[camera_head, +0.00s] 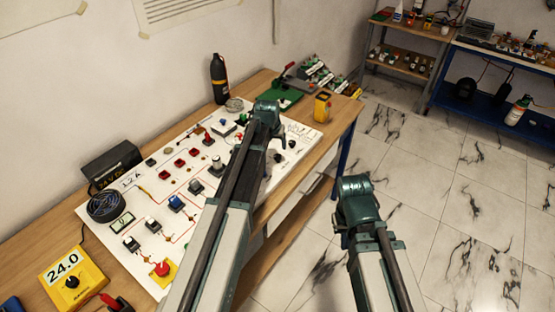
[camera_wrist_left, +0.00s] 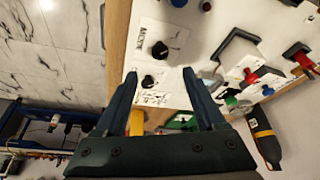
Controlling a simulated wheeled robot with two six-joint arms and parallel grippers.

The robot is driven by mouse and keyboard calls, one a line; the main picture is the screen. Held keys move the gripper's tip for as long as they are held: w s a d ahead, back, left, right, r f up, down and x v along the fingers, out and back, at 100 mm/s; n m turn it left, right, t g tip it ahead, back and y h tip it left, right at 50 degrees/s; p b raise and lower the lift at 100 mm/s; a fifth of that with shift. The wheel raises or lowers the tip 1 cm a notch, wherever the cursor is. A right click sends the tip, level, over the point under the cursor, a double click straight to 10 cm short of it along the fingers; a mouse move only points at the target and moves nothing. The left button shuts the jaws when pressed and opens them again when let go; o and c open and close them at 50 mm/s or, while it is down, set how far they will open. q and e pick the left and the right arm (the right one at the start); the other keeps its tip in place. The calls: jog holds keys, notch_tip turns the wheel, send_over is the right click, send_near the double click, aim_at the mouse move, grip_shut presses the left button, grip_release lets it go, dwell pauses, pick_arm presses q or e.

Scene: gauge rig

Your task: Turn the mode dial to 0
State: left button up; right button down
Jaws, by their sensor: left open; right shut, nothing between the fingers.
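Two black knobs stand on the white panel just ahead of my left gripper. The farther-right knob in the head view (camera_head: 292,143) and the other (camera_head: 278,157) lie beside my left fingers. In the left wrist view, one knob (camera_wrist_left: 159,50) has a printed label beside it, and the second (camera_wrist_left: 148,81) lies between the fingers in the picture. My left gripper (camera_head: 277,142) is open, with both fingers apart in the left wrist view (camera_wrist_left: 160,78). My right gripper (camera_head: 357,192) is shut and empty, off the table's front edge.
A yellow meter (camera_head: 88,272) sits front left. The tiled floor at right is clear.

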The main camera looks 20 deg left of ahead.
aim_at(277, 156)
pick_arm(q)
jog(key=b+x, duration=0.8)
jog(key=x, duration=0.2)
jog(key=shift+f, duration=0.1)
jog(key=shift+c, duration=0.2)
grip_shut()
